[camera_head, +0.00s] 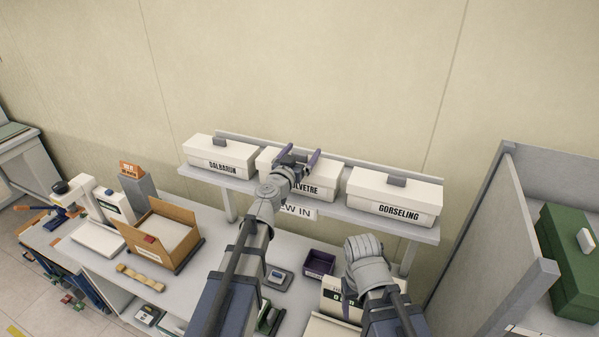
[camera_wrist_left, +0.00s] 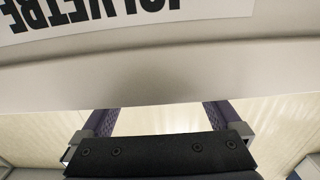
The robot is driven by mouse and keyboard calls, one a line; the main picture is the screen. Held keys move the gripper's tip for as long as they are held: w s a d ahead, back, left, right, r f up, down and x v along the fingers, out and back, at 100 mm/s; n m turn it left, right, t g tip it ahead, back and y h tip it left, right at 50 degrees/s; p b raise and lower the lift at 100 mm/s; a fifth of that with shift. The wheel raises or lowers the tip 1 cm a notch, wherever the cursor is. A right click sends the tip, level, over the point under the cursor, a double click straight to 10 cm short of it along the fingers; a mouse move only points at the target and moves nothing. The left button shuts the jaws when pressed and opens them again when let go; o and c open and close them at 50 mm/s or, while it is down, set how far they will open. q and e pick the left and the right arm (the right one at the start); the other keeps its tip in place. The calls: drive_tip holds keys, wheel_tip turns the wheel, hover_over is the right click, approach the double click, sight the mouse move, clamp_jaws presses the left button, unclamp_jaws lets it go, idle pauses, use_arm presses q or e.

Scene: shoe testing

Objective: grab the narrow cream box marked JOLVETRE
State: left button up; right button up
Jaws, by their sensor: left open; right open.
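The cream box marked JOLVETRE (camera_head: 330,175) sits in the middle of the wall shelf. My left arm and gripper hide part of its top and front. My left gripper (camera_head: 300,157) is open and empty, with its purple fingers over the box's lid area. In the left wrist view the box (camera_wrist_left: 130,75) fills the top with its lettering upside down. The open fingers (camera_wrist_left: 160,118) reach up to its edge, where their tips are hidden; contact cannot be told.
Cream boxes marked DALHARUN (camera_head: 222,165) and GORSELING (camera_head: 398,211) stand left and right on the same shelf (camera_head: 345,214). An open cardboard box (camera_head: 178,258) and a small purple tray (camera_head: 319,263) are on the bench below. A grey partition (camera_head: 487,235) stands at the right.

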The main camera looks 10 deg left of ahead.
use_arm(q)
drive_tip(key=shift+w+d, duration=0.15)
drive_tip(key=shift+w, duration=0.6)
drive_tip(key=shift+s, duration=0.1)
drive_tip(key=shift+c, duration=0.2)
clamp_jaws()
